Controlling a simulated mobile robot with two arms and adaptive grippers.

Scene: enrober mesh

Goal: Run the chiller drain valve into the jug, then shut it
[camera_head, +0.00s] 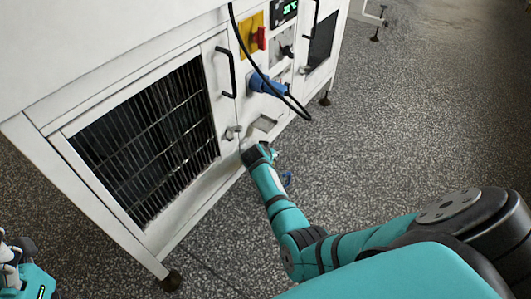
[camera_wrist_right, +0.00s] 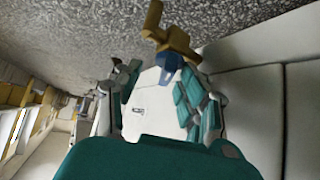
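The drain valve shows in the right wrist view as a brass-coloured body (camera_wrist_right: 172,38) with a blue part (camera_wrist_right: 168,62) below it. My right gripper (camera_wrist_right: 158,78) is open, its two fingers spread apart. The blue part lies near the fingertips, closer to the right-hand finger; I cannot tell whether they touch. In the head view my right gripper (camera_head: 260,154) is low at the white chiller cabinet's front (camera_head: 232,172), largely hidden by its own arm. A small blue thing (camera_head: 287,180) shows beside that arm. My left gripper (camera_head: 14,262) is partly visible at the lower left. I see no jug.
The cabinet has a dark grille (camera_head: 150,140), a black door handle (camera_head: 226,72), a red-and-yellow switch (camera_head: 252,35) and a blue plug (camera_head: 266,84) with a hanging black cable (camera_head: 240,40). Cabinet feet (camera_head: 172,281) stand on speckled floor (camera_head: 400,120), clear to the right.

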